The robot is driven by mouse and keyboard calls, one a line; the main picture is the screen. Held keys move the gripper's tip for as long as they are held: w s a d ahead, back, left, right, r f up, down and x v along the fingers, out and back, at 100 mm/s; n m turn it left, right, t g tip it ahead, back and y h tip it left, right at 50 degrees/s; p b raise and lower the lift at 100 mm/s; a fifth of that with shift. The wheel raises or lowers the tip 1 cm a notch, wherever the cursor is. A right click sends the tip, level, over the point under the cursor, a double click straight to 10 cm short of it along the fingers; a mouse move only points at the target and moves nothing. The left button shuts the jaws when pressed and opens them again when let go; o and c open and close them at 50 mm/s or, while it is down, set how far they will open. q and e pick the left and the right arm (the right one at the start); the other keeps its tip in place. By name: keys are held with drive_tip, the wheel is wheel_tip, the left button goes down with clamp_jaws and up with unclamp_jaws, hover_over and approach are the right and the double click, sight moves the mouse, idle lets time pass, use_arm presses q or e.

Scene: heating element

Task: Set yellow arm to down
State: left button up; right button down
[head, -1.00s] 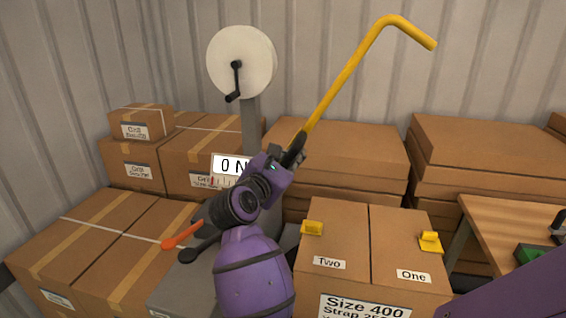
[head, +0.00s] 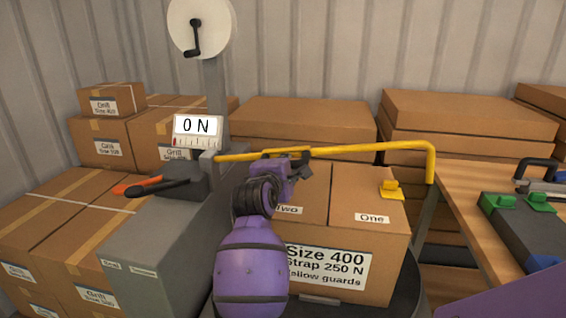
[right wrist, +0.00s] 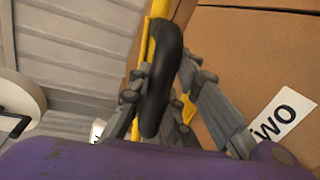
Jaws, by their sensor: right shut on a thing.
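The yellow arm (head: 370,147) is a long bar, nearly level in the head view, running right from the grey strapping machine (head: 165,235). Its far end bends down at the right, above the box labelled One and Two (head: 375,255). My right gripper (head: 298,162) is at the middle of the arm. In the right wrist view its fingers (right wrist: 158,95) are shut around a black handle (right wrist: 160,85) beside the yellow bar (right wrist: 150,45). My left gripper is not in view.
A display (head: 197,126) reads 0 N. A yellow guard (head: 391,190) sits on the box's right edge. Stacked cartons (head: 300,120) stand behind. A wooden table (head: 455,185) with green-topped items is at right.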

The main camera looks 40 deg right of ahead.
wheel_tip(320, 180, down, 3)
drive_tip(key=shift+s+d+f+m+b, duration=0.1)
drive_tip(key=shift+s+f+m+b, duration=0.1)
drive_tip(key=shift+m+b, duration=0.45)
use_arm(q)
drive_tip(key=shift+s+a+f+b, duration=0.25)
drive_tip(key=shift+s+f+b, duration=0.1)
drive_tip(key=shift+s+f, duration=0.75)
use_arm(e)
drive_tip(key=shift+f, duration=0.4)
drive_tip(key=c, duration=1.7)
unclamp_jaws()
drive_tip(key=shift+c, duration=0.2)
drive_tip(key=shift+o, duration=0.8)
drive_tip(key=shift+r, duration=0.15)
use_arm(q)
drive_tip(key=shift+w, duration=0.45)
